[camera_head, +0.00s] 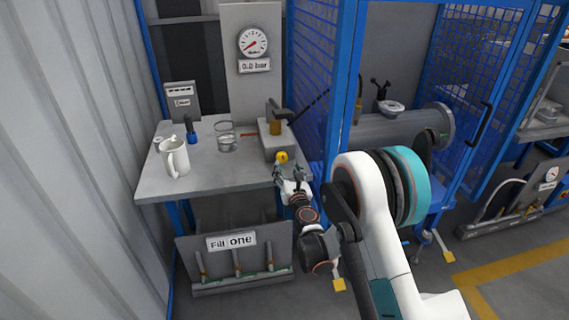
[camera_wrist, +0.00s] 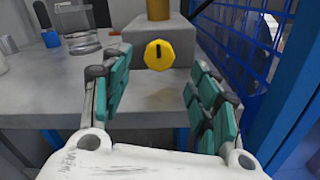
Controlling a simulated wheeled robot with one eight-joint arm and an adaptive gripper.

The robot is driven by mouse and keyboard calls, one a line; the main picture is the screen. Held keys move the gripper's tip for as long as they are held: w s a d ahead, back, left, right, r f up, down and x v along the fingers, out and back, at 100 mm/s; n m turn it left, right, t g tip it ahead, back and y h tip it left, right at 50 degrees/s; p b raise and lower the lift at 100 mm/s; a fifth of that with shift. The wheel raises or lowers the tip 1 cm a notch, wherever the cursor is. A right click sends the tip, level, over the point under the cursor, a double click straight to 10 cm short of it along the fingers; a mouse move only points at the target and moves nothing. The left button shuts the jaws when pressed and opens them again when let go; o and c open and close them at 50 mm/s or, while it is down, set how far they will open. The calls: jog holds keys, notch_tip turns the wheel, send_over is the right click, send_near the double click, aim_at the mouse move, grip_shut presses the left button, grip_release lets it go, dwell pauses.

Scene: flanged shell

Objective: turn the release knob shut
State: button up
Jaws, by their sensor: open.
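The yellow release knob (camera_head: 282,157) sits on the front face of a grey block at the right end of the bench. In the wrist view the knob (camera_wrist: 159,55) is an octagonal disc with a short dark mark, upright, near its top. My gripper (camera_head: 288,178) is in front of the knob and apart from it. In the wrist view its teal-padded fingers (camera_wrist: 158,85) are spread wide with nothing between them. The knob shows beyond the fingertips, between the two fingers.
A grey bench (camera_head: 205,177) holds a white jug (camera_head: 174,158), a glass beaker (camera_head: 227,141) and a blue-based item (camera_head: 193,138). A dial gauge (camera_head: 253,42) hangs behind. A blue mesh cage (camera_head: 315,75) stands close on the right of the knob.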

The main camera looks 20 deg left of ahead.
jog(key=shift+v, duration=1.95)
